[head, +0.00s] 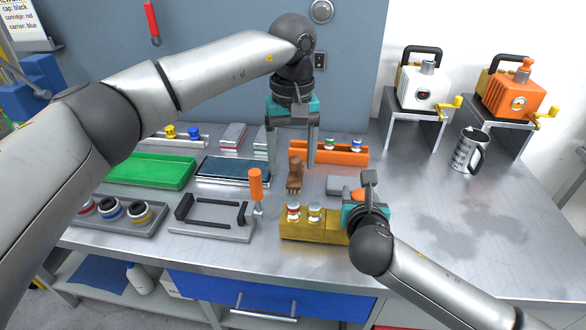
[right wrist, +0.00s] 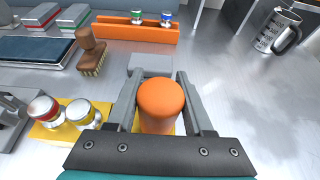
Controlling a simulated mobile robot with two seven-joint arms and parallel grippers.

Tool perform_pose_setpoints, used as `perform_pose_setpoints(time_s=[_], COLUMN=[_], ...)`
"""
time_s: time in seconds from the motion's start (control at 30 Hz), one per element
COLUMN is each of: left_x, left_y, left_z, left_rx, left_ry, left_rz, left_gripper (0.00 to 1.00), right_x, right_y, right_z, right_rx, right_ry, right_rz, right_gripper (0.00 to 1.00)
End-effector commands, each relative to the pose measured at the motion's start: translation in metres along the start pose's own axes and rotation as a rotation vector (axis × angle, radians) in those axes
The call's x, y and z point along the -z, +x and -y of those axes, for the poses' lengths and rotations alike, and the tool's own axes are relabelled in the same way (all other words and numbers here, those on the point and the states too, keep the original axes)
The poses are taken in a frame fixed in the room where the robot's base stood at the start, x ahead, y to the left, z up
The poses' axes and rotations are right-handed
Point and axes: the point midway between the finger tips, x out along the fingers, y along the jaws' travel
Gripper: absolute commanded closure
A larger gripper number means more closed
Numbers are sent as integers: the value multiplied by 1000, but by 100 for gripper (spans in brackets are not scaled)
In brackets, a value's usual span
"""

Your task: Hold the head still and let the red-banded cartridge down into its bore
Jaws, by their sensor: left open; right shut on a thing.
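A yellow block (head: 296,228) stands near the front of the bench. The red-banded cartridge (head: 293,210) sits in its top at the left, and it also shows in the right wrist view (right wrist: 42,108). A yellow-banded cartridge (head: 315,211) sits beside it. My right gripper (head: 362,196) is shut on an orange rounded knob (right wrist: 160,98) at the block's right end. My left gripper (head: 292,158) is open and empty, behind the block and above the brush. I cannot tell which part is the head, and no empty bore is clearly visible.
A wooden brush (head: 295,176) lies behind the block. An orange-handled tool (head: 256,184) stands left of it, by a grey cradle (head: 212,233). An orange rack (head: 343,154), green tray (head: 150,171) and mug (head: 467,153) stand further back.

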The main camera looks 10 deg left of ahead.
Motion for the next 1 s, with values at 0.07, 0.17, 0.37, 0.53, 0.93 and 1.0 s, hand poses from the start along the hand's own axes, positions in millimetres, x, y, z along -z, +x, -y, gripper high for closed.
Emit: perform_pose_setpoints(time_s=[0.07, 0.17, 0.37, 0.53, 0.93, 1.0], left_x=[0, 0, 0, 0, 0, 0], left_y=[-1, -1, 0, 0, 0, 0], left_z=[0, 0, 0, 0, 0, 0], left_rx=[0, 0, 0, 0, 0, 0], left_ry=[0, 0, 0, 0, 0, 0], left_rz=[0, 0, 0, 0, 0, 0], left_gripper=[26, 26, 26, 26, 26, 26], right_x=[0, 0, 0, 0, 0, 0], right_y=[0, 0, 0, 0, 0, 0], right_z=[-2, -2, -2, -2, 0, 0], right_rx=[-4, -4, -4, -4, -1, -1], right_ry=[2, 2, 2, 1, 0, 0], right_rz=[0, 0, -1, -1, 0, 0], right_gripper=[93, 93, 93, 38, 13, 13])
